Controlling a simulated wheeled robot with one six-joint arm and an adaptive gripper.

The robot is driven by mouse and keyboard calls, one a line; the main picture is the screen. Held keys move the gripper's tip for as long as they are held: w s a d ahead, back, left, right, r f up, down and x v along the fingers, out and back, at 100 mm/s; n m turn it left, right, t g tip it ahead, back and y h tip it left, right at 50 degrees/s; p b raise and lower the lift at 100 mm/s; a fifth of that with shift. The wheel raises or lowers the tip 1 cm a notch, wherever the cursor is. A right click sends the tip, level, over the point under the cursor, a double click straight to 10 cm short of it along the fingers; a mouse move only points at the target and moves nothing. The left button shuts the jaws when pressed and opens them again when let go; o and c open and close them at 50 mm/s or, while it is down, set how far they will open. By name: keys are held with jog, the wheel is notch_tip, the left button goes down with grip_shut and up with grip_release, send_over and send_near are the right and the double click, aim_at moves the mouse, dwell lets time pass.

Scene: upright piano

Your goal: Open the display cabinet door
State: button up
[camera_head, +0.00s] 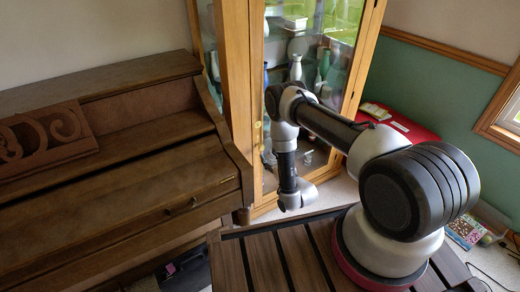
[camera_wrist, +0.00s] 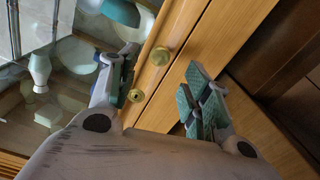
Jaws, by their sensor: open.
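The display cabinet (camera_head: 372,45) is wood-framed with glass panes and stands behind my arm in the head view. In the wrist view its light wooden door frame (camera_wrist: 205,45) runs diagonally, with a dark seam along it. A round brass knob (camera_wrist: 160,56) sits on this wood, and a smaller brass piece (camera_wrist: 136,95) lies lower left of it. My gripper (camera_wrist: 158,85) is open, with one teal-padded finger on each side of these brass parts and the knob seen in the gap. I cannot tell whether either finger touches the wood. In the head view my gripper's fingers are not visible.
A brown upright piano (camera_head: 130,165) stands close on the left of the cabinet. Vases and dishes show behind the glass, including a white vase (camera_wrist: 40,70). A red item (camera_head: 400,122) lies right of the cabinet, by the green wall. Little floor is free before the cabinet.

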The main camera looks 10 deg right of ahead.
aim_at(262, 149)
jog(key=x, duration=0.7)
jog(key=shift+w, duration=0.2)
jog(key=shift+c, duration=0.5)
grip_shut()
